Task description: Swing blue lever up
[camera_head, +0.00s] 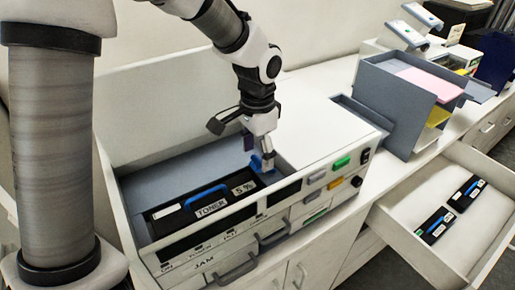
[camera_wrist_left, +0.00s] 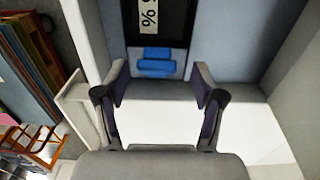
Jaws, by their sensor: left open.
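The blue lever (camera_head: 257,163) sits at the right end of the open bay in the white printer, beside the toner cartridge. In the left wrist view the blue lever (camera_wrist_left: 157,62) shows as a small blue piece just ahead of the fingers, below the cartridge's label. My left gripper (camera_head: 258,152) is over the bay's right end, pointing down, with its fingers apart. In the wrist view the left gripper (camera_wrist_left: 162,84) is open and empty, the lever lying between and beyond its tips. I cannot tell whether a finger touches it. My right gripper is not in view.
The black toner cartridge (camera_head: 205,205) with a blue handle lies in the bay. The printer's front panel (camera_head: 325,190) has coloured buttons. A grey paper sorter (camera_head: 405,85) stands at right. An open drawer (camera_head: 425,195) holds two black cartridges (camera_head: 450,208).

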